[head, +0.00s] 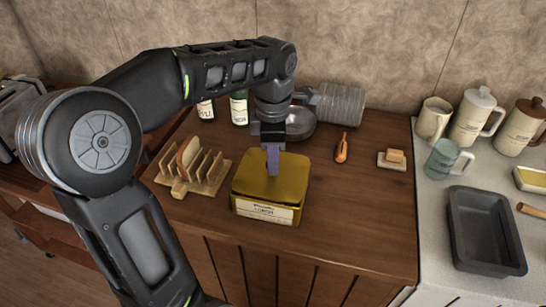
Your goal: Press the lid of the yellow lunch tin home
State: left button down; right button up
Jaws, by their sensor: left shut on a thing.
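The yellow lunch tin (244,190) stands upright near the front of the brown wooden top, with a pale label on its front. Its flat yellow lid (295,170) is on top; I cannot tell whether it sits fully down. My left gripper (273,148) points down above the tin and is shut on a narrow lavender bar (273,162). The bar's lower end is over the lid, and I cannot tell whether it touches. The gripper and bar hide part of the lid. My right gripper is not in view.
A wooden toast rack (180,185) stands left of the tin. Two bottles (239,110) and a metal bowl (300,125) are behind. An orange item (342,150) and a small board (393,165) lie right. A grey pan (482,235) and several mugs occupy the pale counter.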

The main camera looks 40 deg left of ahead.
pick_arm(q)
jog(key=shift+f+b, duration=0.45)
jog(key=shift+f, duration=0.2)
jog(key=c, duration=1.1)
grip_release()
notch_tip(320, 180, up, 7)
jog(key=shift+f+p, duration=0.1)
jog(key=shift+p, duration=0.8)
jog(key=shift+r+p, duration=0.55)
